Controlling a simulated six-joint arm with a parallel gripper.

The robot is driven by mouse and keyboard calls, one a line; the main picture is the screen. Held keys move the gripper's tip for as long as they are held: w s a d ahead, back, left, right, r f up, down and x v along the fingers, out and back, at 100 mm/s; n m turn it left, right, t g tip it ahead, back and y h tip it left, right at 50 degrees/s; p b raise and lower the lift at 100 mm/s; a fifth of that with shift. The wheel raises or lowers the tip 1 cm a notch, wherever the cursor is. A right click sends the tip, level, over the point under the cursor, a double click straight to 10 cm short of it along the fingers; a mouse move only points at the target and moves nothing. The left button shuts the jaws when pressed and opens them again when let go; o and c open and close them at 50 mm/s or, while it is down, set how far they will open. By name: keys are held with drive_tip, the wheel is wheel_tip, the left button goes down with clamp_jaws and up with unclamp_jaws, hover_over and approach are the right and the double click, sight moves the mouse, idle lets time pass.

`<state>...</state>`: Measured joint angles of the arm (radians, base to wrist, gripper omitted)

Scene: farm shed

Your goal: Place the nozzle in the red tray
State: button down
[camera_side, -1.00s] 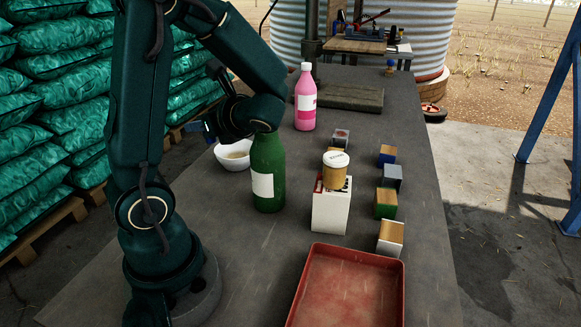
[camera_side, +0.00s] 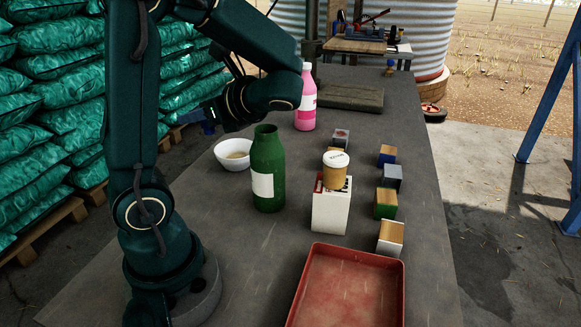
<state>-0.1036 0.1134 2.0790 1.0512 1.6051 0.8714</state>
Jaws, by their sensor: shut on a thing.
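My gripper (camera_side: 210,118) is above the table, left of and higher than the green bottle, pointing left. It is shut on a small dark blue piece, which appears to be the nozzle (camera_side: 207,128); the jaws partly hide it and its shape is hard to make out. The red tray (camera_side: 398,289) lies at the near end of the table, right of centre, its front edge cut off by the picture. Its visible floor is empty. My gripper is well away from it, farther back and to the left.
A white bowl (camera_side: 232,155) and a pink bottle (camera_side: 305,105) are farther back.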

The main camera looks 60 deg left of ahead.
drive_tip(key=d+f+n+g+h, duration=0.3)
drive_tip(key=d+f+n+g, duration=0.1)
drive_tip(key=d+f, duration=0.15)
wheel_tip(320, 180, up, 9)
drive_tip(key=n+t+h, duration=1.1)
drive_tip(key=n+h, duration=1.2)
drive_tip(key=n, duration=0.5)
hover_over(361, 314)
wheel_tip(361, 314, down, 22)
drive_tip(key=shift+f, duration=0.2)
drive_tip(key=shift+f, duration=0.1)
drive_tip(key=c, duration=0.6)
unclamp_jaws()
